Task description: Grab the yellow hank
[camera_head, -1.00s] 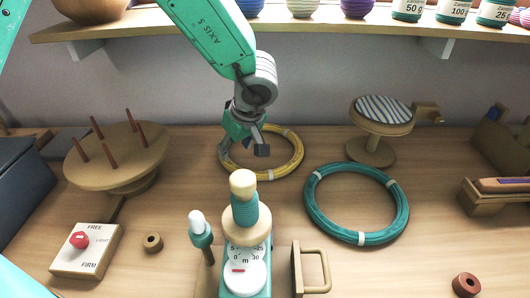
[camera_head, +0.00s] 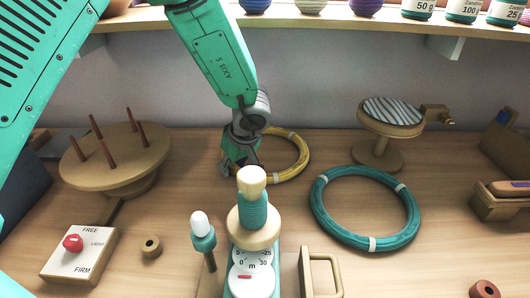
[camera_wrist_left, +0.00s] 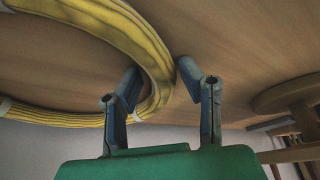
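The yellow hank (camera_head: 303,152), a ring with white ties, lies on the wooden bench towards the back middle in the head view. My left gripper (camera_head: 245,163) is low at the left part of the ring and hides some of it. In the left wrist view the left gripper (camera_wrist_left: 160,73) is open. Its two fingers stand apart with a stretch of the yellow hank (camera_wrist_left: 158,62) showing between them, one finger on the inner side of the ring and one on the outer. Whether they touch it I cannot tell. My right gripper is not in view.
A teal hank (camera_head: 320,207) lies to the right. A winder with a dial (camera_head: 252,259) stands in front of the left gripper. A peg turntable (camera_head: 145,165) is left, a striped round cushion stand (camera_head: 392,111) back right. A shelf (camera_head: 330,22) runs above.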

